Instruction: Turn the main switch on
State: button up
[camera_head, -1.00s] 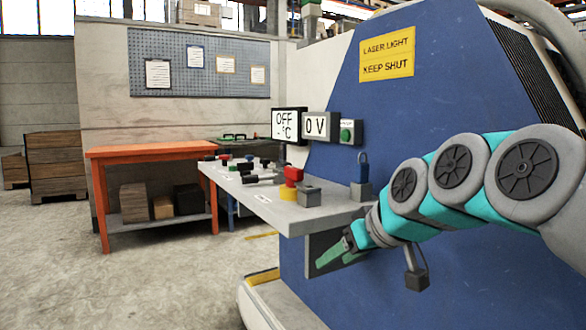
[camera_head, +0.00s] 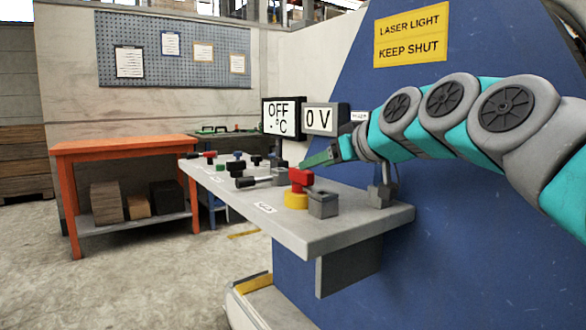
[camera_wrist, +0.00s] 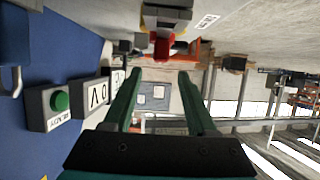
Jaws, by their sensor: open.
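A red-handled switch on a yellow base (camera_head: 297,192), which looks like the main switch, stands on the grey console shelf (camera_head: 322,232) near its front end. Its red part also shows at the top of the wrist view (camera_wrist: 163,46), beyond the fingertips. My gripper (camera_head: 318,159) is above the shelf, behind and to the right of the red handle, apart from it. In the wrist view my green fingers (camera_wrist: 160,76) are spread with nothing between them. The label (camera_head: 265,207) beside the switch is too small to read.
A grey block (camera_head: 323,203) stands right of the switch, and a padlock-like part (camera_head: 381,192) is under my arm. Several knobs and levers line the shelf farther back. Displays read OFF °C (camera_head: 281,118) and 0 V (camera_head: 320,119). A green READY button (camera_wrist: 60,101) is on the blue panel.

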jog(key=x, duration=0.7)
jog(key=shift+a+p, duration=0.1)
jog(key=shift+p, duration=0.25)
jog(key=shift+f, duration=0.1)
grip_shut()
dwell(1.0)
